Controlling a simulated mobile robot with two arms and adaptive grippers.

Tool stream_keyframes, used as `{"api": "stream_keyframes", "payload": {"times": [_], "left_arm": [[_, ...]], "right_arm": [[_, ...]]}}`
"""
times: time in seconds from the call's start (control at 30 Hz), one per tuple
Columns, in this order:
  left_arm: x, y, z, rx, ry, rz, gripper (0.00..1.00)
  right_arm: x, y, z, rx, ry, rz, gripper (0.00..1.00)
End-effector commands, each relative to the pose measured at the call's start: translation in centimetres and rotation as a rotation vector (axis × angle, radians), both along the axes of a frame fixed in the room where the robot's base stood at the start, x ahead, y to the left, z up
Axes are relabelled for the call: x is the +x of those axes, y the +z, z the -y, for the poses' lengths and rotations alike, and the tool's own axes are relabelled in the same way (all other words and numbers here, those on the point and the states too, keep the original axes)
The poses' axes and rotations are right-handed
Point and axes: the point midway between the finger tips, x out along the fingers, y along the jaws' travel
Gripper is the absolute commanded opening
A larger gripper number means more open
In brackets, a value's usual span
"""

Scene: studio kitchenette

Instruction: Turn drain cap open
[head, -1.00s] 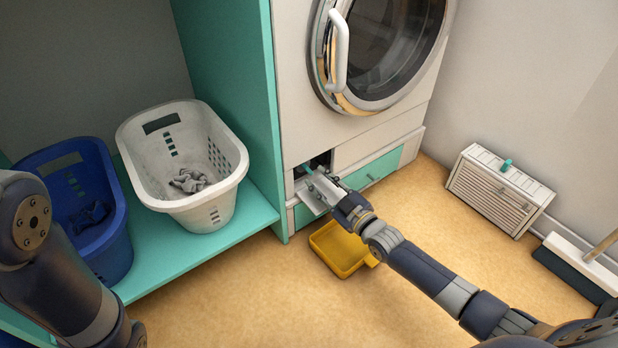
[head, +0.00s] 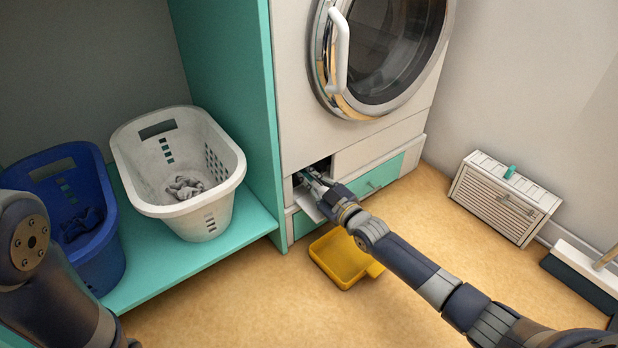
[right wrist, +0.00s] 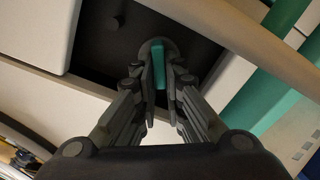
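The drain cap (right wrist: 158,45) is a dark round cap with a teal upright grip tab, inside the dark recess at the washer's lower left. My right gripper (right wrist: 162,75) reaches into this recess, its fingertips close on either side of the teal tab. I cannot tell whether they press on it. In the head view my right gripper (head: 314,184) is at the opening and hides the cap. The white hatch flap (head: 307,205) hangs folded down below the opening. Of my left arm only dark links show at the lower left; its gripper is out of view.
A yellow tray (head: 343,259) lies on the floor below the hatch. A teal panel (head: 376,178) is right of the hatch. White (head: 225,200) and blue (head: 100,262) baskets stand left on a teal shelf. A slatted white box (head: 503,200) and broom are at right.

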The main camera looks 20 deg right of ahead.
Motion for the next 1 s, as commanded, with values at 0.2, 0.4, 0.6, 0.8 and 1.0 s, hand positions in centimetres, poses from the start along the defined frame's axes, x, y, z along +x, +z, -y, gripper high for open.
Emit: {"api": "stream_keyframes", "payload": {"times": [0.2, 0.4, 0.6, 0.8, 1.0], "left_arm": [[0.0, 0.2, 0.0, 0.000, 0.000, 0.000, 0.00], [0.0, 1.0, 0.0, 0.000, 0.000, -0.001, 0.00], [0.0, 2.3, 0.0, 0.000, 0.000, -0.001, 0.00], [0.0, 3.6, 0.0, 0.000, 0.001, -0.001, 0.00], [0.1, 4.3, 0.0, 0.000, 0.001, -0.002, 0.00]], "right_arm": [[0.0, 0.0, 0.0, -0.010, 0.000, 0.004, 0.00], [0.0, 0.1, -0.2, -0.072, 0.000, 0.026, 0.00], [-0.1, 0.1, -0.3, -0.203, 0.001, 0.073, 0.00], [-0.1, -0.1, -0.5, -0.377, 0.001, 0.136, 0.00], [-0.2, -0.4, -0.6, -0.555, 0.000, 0.201, 0.00]]}}
